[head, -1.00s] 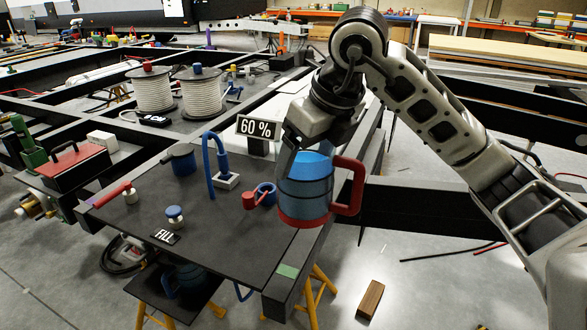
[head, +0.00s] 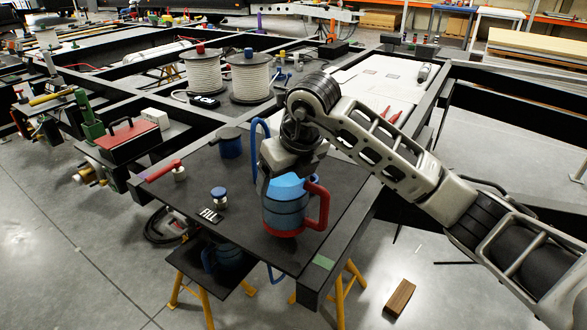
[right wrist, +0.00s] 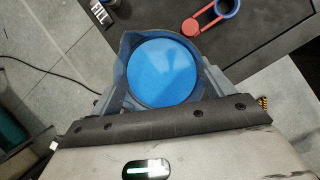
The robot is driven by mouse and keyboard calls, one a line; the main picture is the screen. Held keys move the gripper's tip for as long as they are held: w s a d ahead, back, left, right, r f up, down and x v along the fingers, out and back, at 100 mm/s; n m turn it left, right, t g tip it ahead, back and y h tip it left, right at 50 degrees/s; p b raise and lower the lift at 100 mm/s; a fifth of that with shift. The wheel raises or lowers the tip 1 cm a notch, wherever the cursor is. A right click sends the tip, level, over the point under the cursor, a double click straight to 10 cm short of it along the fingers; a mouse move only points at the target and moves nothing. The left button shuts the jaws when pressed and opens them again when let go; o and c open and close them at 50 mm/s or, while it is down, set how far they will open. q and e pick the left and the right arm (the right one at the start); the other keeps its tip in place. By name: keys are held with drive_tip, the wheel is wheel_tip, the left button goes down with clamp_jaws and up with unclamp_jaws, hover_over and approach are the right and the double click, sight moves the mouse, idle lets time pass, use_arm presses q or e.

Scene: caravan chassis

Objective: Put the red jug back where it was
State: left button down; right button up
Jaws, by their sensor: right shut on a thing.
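The red jug (head: 286,212) has a see-through blue body, a red base and a red handle on its right. It is upright over the right part of the dark board (head: 250,250). I cannot tell whether its base touches the board. My right gripper (head: 291,172) is shut on the jug, gripping its body from above. In the right wrist view the jug's round top (right wrist: 163,72) shows blue inside, between the two fingers (right wrist: 162,98). My left gripper is out of view.
On the board are a blue pot (head: 230,144), a red-handled valve (head: 165,171), a blue knob (head: 218,195) and a FILL label (head: 209,215). A blue hose (head: 257,140) rises behind my gripper. A green patch (head: 323,262) marks the front corner. A blue vessel (head: 222,257) stands on a lower shelf.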

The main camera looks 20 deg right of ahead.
drive_tip(key=shift+w+a+f, duration=0.1)
drive_tip(key=shift+f, duration=0.75)
drive_tip(key=shift+w+a+f, duration=0.1)
drive_tip(key=shift+f, duration=0.75)
drive_tip(key=o, duration=2)
drive_tip(key=shift+f, duration=0.2)
drive_tip(key=v, duration=1.2)
drive_tip(key=shift+r, duration=0.1)
